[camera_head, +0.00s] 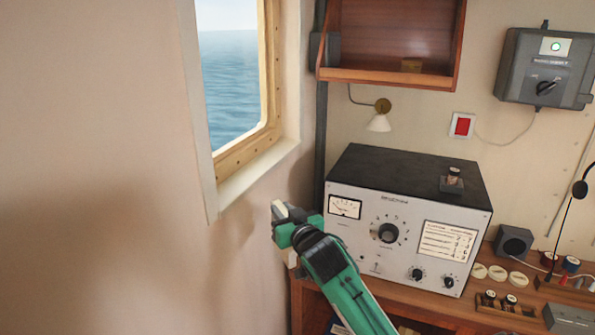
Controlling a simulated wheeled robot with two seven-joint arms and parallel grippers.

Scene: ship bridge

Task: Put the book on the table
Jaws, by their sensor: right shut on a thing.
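My right gripper (283,232), green and dark, is raised at the left front of the wooden table. It is shut on a narrow pale thing (280,210), whose ends show above and below the jaws. Little of this thing shows, and I cannot tell whether it is the book. No other book shows clearly. The table (410,297) runs along the wall at the lower right, and my arm hides part of its left end. My left gripper is out of view.
A large grey radio set (455,243) fills the table's left part. A small black speaker (513,243), pale discs (497,272), a small rack (508,303) and a microphone (579,190) crowd the right. A wooden shelf (385,76) hangs above. A window (232,80) is left.

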